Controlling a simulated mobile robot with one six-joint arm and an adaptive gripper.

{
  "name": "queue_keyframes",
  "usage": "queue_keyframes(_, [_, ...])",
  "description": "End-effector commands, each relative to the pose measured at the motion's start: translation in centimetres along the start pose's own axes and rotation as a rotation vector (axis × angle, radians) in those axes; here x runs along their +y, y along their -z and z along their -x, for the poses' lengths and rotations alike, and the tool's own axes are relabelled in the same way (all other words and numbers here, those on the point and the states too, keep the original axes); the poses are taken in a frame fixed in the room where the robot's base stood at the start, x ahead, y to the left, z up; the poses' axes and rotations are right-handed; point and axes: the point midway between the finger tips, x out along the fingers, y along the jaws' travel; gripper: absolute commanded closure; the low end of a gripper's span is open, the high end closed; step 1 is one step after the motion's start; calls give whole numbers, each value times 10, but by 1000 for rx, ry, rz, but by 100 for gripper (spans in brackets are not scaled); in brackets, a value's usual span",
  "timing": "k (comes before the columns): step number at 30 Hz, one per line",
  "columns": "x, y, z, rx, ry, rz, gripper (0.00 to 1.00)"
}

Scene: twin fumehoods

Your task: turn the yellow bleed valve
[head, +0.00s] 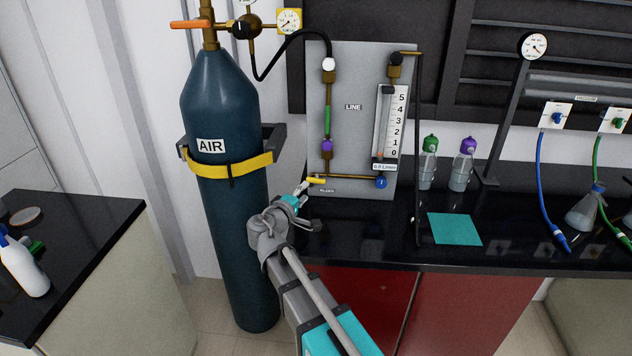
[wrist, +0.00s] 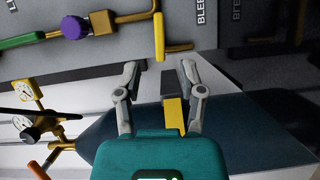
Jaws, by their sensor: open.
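The yellow bleed valve (head: 316,181) is a short yellow lever on the brass pipe low on the grey panel, above a small label. In the wrist view the yellow lever (wrist: 159,36) stands lengthwise, just beyond my fingertips and roughly centred on the gap between them. My gripper (head: 303,188) is close to the lever's left end in the head view. In the wrist view my gripper (wrist: 159,67) is open, with both fingers apart and nothing held. I cannot tell whether either finger touches the lever.
A dark blue AIR cylinder (head: 225,215) with a yellow strap (head: 245,168) stands left of the panel (head: 345,75). A purple knob (head: 327,146) and a blue knob (head: 381,182) are near the lever. A flowmeter (head: 389,125) and bottles stand to the right.

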Motion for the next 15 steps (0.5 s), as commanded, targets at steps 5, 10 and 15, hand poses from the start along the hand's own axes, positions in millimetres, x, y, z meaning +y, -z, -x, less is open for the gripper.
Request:
queue_keyframes(5, [0,2,-30,-1,0,0,49])
queue_keyframes(10, [0,1,-54,-1,0,0,49])
queue_keyframes(15, [0,1,-69,0,0,0,49])
